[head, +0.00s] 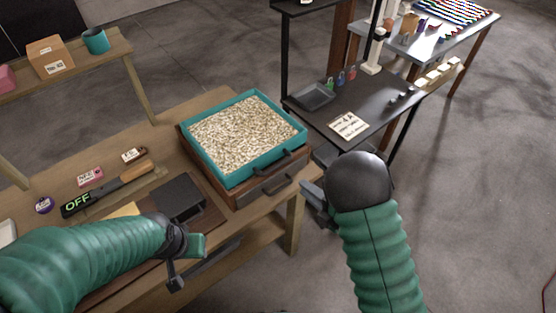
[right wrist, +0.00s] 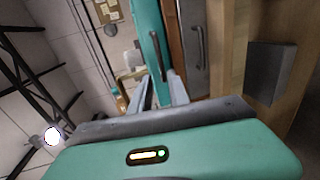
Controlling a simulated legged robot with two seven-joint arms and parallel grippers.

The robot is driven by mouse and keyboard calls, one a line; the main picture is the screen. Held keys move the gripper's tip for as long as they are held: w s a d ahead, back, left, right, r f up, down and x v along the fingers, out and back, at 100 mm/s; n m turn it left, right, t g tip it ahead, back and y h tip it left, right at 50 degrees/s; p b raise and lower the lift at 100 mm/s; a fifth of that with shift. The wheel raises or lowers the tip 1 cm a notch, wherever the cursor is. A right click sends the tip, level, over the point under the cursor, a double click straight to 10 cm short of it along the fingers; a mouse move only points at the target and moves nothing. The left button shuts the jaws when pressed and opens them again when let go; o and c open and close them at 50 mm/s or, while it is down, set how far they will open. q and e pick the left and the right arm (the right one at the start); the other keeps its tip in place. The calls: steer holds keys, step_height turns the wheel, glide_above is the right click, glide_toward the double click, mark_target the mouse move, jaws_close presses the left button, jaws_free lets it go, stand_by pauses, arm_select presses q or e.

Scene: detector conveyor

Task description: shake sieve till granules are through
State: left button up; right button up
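The teal-framed sieve (head: 226,178) sits on a wooden box (head: 240,198) on the bench, full of pale granules (head: 243,132). A dark handle (head: 288,153) is on its near right side. My right gripper (head: 312,199) is to the right of the box and apart from it. In the right wrist view its two fingers (right wrist: 164,90) are spread with nothing between them, pointing toward the teal side and the sieve handle (right wrist: 156,56). My left gripper (head: 186,258) is over the bench's front, left of the sieve; its fingers are not clear. Anything below the granules is hidden.
A lower handle (head: 278,184) is on the box front. A dark block (head: 178,196) and a device reading OFF (head: 107,189) lie left of the sieve. A black table (head: 375,115) with a tray (head: 311,96) stands to the right, beyond a narrow gap.

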mark_target(278, 164)
steer(key=p+x, duration=0.2)
steer(key=x, duration=1.2)
steer(key=shift+w+f, duration=0.1)
steer(key=shift+w, duration=0.1)
steer(key=c, duration=0.5)
jaws_close()
steer(key=shift+s+f, duration=0.1)
steer(key=shift+f, duration=0.05)
